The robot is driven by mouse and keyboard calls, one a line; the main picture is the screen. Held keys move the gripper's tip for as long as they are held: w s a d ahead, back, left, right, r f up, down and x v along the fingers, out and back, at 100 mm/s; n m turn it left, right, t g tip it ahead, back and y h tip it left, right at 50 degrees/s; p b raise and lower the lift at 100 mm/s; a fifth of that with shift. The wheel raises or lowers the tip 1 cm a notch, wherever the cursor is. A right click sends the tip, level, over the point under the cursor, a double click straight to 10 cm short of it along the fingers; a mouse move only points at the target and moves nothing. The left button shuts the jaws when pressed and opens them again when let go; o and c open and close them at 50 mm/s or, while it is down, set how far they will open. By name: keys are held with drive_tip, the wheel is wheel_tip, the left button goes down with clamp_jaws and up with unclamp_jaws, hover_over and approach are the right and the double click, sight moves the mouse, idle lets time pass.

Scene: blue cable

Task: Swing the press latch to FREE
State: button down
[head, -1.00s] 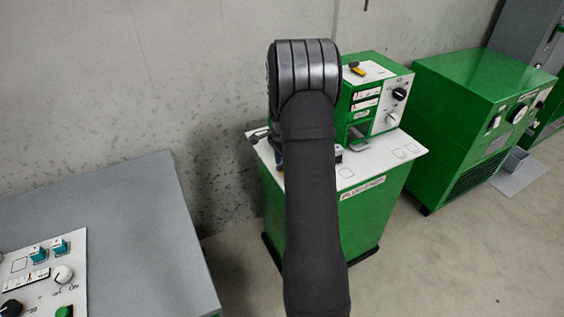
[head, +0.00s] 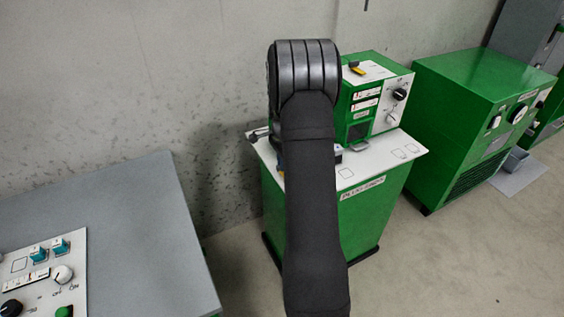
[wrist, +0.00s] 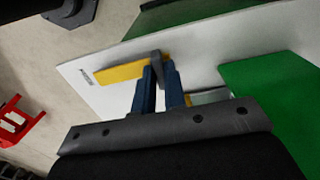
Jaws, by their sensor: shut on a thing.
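In the wrist view, my gripper (wrist: 163,70) has its two blue fingers close together on a grey lever piece (wrist: 157,56), which looks like the press latch. A yellow strip (wrist: 110,75) lies on the white plate (wrist: 108,102), running left from the fingertips. A small dark label (wrist: 87,77), too small to read, is left of it. The lever's far end and pivot are hard to make out. In the head view, my arm hides the gripper and latch, above the left part of the green cabinet's white top (head: 330,180).
A green box with knobs (head: 376,97) stands on the cabinet top, right of my arm. A larger green machine (head: 475,120) stands farther right. A grey bench with a control panel (head: 45,275) is at lower left. A red object (wrist: 22,122) shows at the wrist view's left edge.

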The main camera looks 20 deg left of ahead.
drive_tip(key=c, duration=1.5)
unclamp_jaws()
wheel_tip(320, 180, up, 18)
drive_tip(key=shift+f, duration=0.25)
wheel_tip(320, 180, down, 18)
drive_tip(key=shift+r, duration=0.25)
drive_tip(key=shift+r, duration=0.1)
